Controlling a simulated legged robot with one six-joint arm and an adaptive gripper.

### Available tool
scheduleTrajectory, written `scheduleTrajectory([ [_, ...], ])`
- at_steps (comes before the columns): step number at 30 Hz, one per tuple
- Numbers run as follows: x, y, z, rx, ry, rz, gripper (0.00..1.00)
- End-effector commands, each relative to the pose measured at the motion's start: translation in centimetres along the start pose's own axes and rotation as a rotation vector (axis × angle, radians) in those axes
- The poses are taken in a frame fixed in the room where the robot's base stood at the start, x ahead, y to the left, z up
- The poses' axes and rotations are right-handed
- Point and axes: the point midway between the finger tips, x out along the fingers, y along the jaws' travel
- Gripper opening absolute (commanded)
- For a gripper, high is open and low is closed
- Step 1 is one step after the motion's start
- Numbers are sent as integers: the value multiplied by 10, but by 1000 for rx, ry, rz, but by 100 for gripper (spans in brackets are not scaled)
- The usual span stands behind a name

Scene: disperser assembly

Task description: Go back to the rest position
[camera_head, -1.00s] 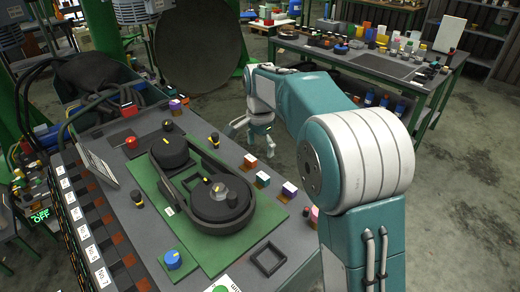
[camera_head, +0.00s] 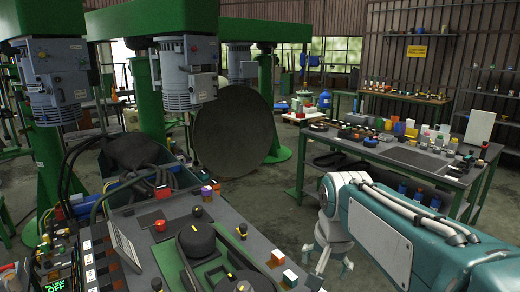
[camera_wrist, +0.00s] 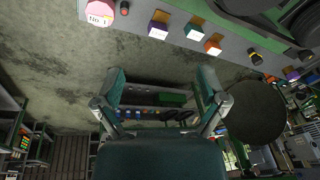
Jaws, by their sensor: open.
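My gripper (camera_head: 330,258) hangs from my teal and white arm at the lower right of the head view. It is in the air to the right of the control bench (camera_head: 150,215), with floor behind it. In the wrist view my gripper (camera_wrist: 162,80) has its two fingers spread wide with nothing between them. The bench holds a black belt-and-pulley assembly (camera_head: 197,240) on a green plate, partly cut off by the bottom edge of the head view.
A worktable (camera_head: 420,160) with many small items stands at the right. Green posts and grey motors (camera_head: 184,75) rise at the left, near a large dark disc (camera_head: 233,136). Coloured cubes (camera_head: 290,277) line the bench's right edge. Floor shows between bench and worktable.

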Motion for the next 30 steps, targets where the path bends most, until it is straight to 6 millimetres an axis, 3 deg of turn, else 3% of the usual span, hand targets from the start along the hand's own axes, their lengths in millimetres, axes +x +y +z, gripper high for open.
scheduleTrajectory([
  [9, -17, 47, 58, -206, 106, -38, 91],
  [18, -11, 85, 110, -399, 209, -48, 91],
  [24, -4, 97, 127, -471, 247, -44, 91],
  [30, -3, 98, 129, -480, 249, -43, 91],
])
